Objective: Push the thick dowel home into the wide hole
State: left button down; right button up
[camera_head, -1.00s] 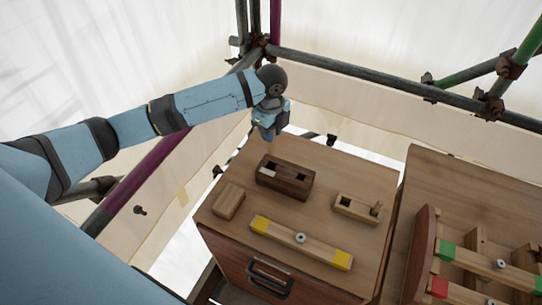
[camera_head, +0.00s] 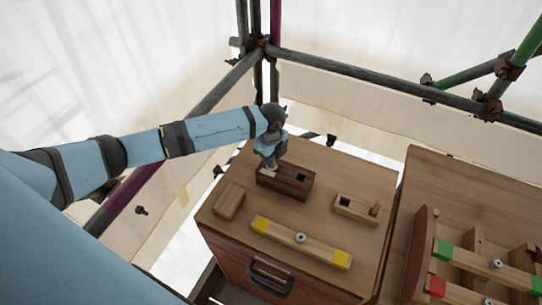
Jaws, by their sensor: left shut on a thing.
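The dark brown wooden block (camera_head: 297,187) stands at the back of the wooden cabinet top. It has a dark square hole on the right of its top face and another opening at the left. My left gripper (camera_head: 268,168) is right over the left end of this block, pointing down. It is shut on a pale piece, seemingly the dowel (camera_head: 270,173), at the left opening. The gripper hides most of the dowel, and I cannot tell how deep it sits. My right gripper is not in view.
A small light block (camera_head: 350,209) with a hole and an upright peg stands to the right. A plain wooden block (camera_head: 228,202) lies at left. A yellow-ended bar (camera_head: 302,243) lies in front. A second bench (camera_head: 450,180) holds a rack. Scaffold poles (camera_head: 370,78) run behind.

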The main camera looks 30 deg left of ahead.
pick_arm(q)
jog(key=shift+s+f, duration=0.15)
jog(key=shift+f, duration=0.15)
